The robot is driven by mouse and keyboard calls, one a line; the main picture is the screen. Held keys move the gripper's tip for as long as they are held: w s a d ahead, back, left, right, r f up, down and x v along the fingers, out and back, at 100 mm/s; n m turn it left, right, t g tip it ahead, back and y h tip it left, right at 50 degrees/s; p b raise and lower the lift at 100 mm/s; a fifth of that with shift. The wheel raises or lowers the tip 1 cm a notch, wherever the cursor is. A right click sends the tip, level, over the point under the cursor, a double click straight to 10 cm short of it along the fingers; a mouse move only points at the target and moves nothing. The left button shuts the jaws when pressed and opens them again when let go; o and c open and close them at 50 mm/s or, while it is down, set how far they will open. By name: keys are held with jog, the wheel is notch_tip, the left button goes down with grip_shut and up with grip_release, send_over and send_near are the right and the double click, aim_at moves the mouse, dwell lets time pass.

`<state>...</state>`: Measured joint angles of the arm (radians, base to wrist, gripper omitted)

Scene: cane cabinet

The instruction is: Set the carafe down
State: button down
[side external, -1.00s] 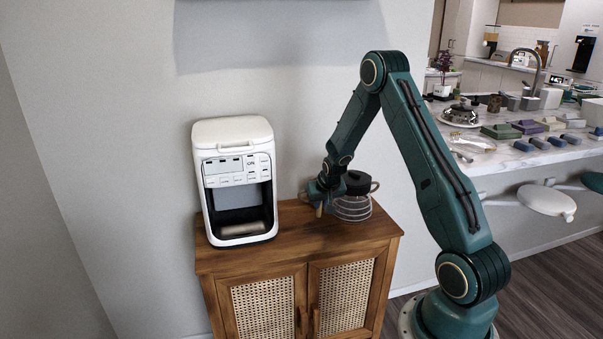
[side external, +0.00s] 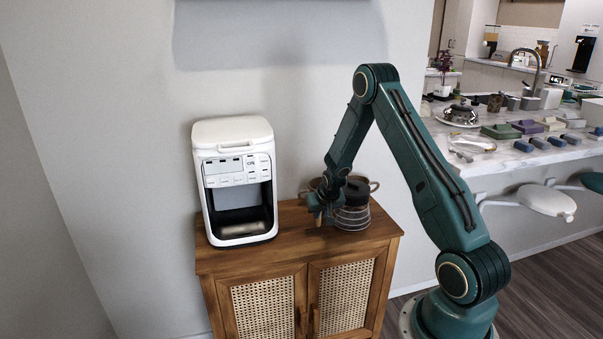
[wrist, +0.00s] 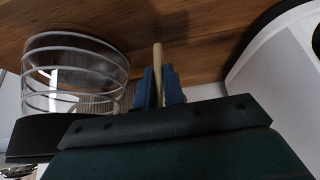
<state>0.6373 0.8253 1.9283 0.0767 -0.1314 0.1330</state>
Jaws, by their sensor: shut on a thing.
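The carafe (side external: 352,217) is clear glass with pale bands and a dark lid. In the side view it is upright at the right end of the wooden cabinet top (side external: 290,238). My gripper (side external: 318,218) is at its left side. In the wrist view the blue fingers (wrist: 160,88) are shut on a tan rod, which looks like the carafe's handle. The carafe's banded glass (wrist: 75,75) shows to the left of the fingers. Its base looks at or very near the cabinet top; I cannot tell whether it touches.
A white coffee machine (side external: 236,165) with an open bay stands on the left of the cabinet top. The wall is close behind. Bare wood lies between the machine and the carafe. A cluttered marble counter (side external: 510,160) is at the right, apart from the cabinet.

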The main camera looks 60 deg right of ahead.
jog(key=c, duration=1.9)
grip_release()
jog(key=shift+f, duration=0.1)
jog(key=o, duration=0.4)
jog(key=shift+v, duration=0.8)
jog(key=v, duration=1)
jog(key=shift+r, duration=0.3)
jog(key=shift+s+a, duration=0.1)
